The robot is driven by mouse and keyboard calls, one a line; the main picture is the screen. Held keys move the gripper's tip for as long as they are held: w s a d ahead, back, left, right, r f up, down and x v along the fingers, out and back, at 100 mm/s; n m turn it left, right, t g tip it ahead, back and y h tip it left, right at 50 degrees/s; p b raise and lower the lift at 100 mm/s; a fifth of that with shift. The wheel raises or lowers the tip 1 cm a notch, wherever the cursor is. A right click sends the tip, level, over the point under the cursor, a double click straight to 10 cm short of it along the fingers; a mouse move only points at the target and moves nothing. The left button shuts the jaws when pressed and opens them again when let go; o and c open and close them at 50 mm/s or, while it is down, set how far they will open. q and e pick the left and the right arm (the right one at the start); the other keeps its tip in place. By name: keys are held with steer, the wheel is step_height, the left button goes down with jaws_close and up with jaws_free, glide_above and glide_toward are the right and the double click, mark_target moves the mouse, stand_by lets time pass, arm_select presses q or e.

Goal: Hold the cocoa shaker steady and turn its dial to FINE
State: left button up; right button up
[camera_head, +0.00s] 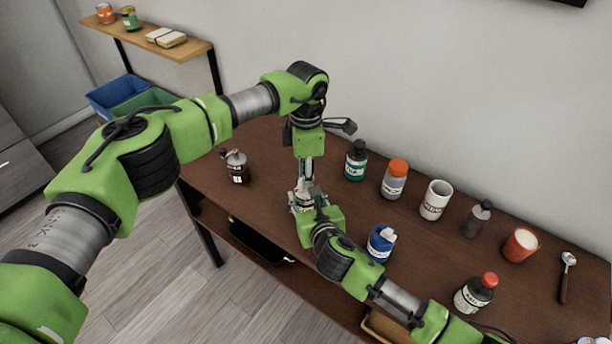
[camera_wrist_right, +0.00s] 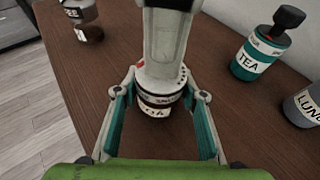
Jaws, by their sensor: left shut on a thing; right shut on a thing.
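The cocoa shaker (camera_wrist_right: 155,105) stands on the brown table in the right wrist view. Its pale label is only partly readable, and its top is mostly covered by my left gripper. My left gripper (camera_head: 306,172) reaches down from above and is shut on the top of the shaker. My right gripper (camera_head: 303,199) comes in from the front, and its teal-sided fingers (camera_wrist_right: 160,102) are shut around the shaker's body. In the head view the grippers hide most of the shaker. The dial's marks cannot be read.
A dark-topped bottle (camera_head: 236,167) stands to the left. The TEA jar (camera_head: 355,160), an orange-lidded jar (camera_head: 394,180), a white mug (camera_head: 435,200) and a blue container (camera_head: 381,244) stand to the right. A red-capped bottle (camera_head: 475,293) is near my right arm. Table between left bottle and shaker is clear.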

steer(key=shift+f, duration=0.1)
arm_select(q)
steer(key=o, duration=1.1)
step_height(320, 180, up, 12)
arm_select(e)
steer(key=o, duration=1.3)
